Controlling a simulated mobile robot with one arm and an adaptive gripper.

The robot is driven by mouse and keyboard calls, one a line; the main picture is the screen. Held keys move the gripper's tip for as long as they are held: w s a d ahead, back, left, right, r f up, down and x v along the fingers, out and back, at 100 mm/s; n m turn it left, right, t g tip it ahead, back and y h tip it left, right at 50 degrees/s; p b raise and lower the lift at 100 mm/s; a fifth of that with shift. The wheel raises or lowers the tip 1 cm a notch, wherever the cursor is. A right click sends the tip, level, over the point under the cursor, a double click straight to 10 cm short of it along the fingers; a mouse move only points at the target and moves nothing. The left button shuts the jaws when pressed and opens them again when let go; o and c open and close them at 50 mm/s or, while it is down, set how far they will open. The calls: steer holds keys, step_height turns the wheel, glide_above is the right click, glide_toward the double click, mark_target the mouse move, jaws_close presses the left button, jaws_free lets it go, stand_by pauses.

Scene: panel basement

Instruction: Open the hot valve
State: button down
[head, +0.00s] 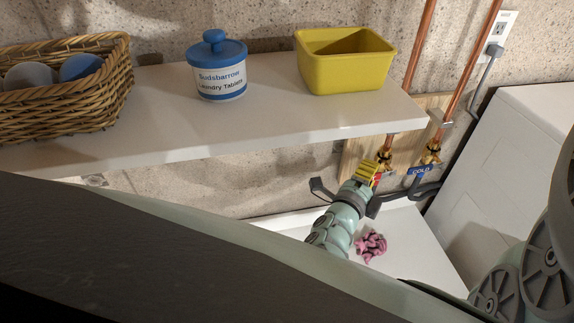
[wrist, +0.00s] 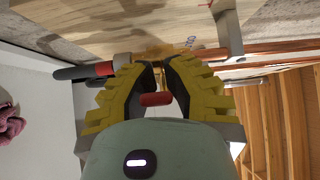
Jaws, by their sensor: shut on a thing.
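The hot valve (head: 385,157) is a brass fitting on the left copper pipe, below the white shelf. Its red handle (wrist: 155,99) shows between my yellow fingers in the wrist view. My gripper (head: 368,172) reaches up to this valve and is shut on the red handle. In the wrist view my gripper (wrist: 157,77) has its curved fingers on both sides of the handle. The fingers hide most of the handle in the head view, so its angle is hard to tell.
The cold valve (head: 420,171), with a blue COLD handle, sits close to the right. The white shelf (head: 290,128) above holds a wicker basket (head: 62,105), a laundry tablet jar (head: 217,75) and a yellow bin (head: 346,70). A pink cloth (head: 371,246) lies below.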

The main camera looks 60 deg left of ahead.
steer(key=shift+f+b, duration=0.15)
steer(key=shift+b, duration=0.45)
stand_by(0.4)
steer(key=shift+w+d+f+n+t+y+b, duration=0.15)
steer(key=shift+f+n+t+y+b, duration=0.4)
steer(key=shift+n+y+b, duration=1.05)
steer(key=shift+w+f+n+t+y+b, duration=0.1)
steer(key=shift+w+f+n+t+b, duration=0.6)
steer(key=shift+b, duration=1.95)
steer(key=shift+s+d+f+n+t+y+b, duration=0.1)
steer(key=shift+s+f+n+t+y+b, duration=0.2)
steer(key=shift+n+y+b, duration=1.05)
steer(key=shift+w+n+h+b, duration=0.1)
steer(key=shift+n+h+b, duration=0.25)
steer(key=shift+h+b, duration=0.35)
steer(key=c, duration=1.3)
jaws_free()
steer(key=shift+d, duration=0.15)
steer(key=o, duration=0.4)
steer(key=shift+o, duration=0.2)
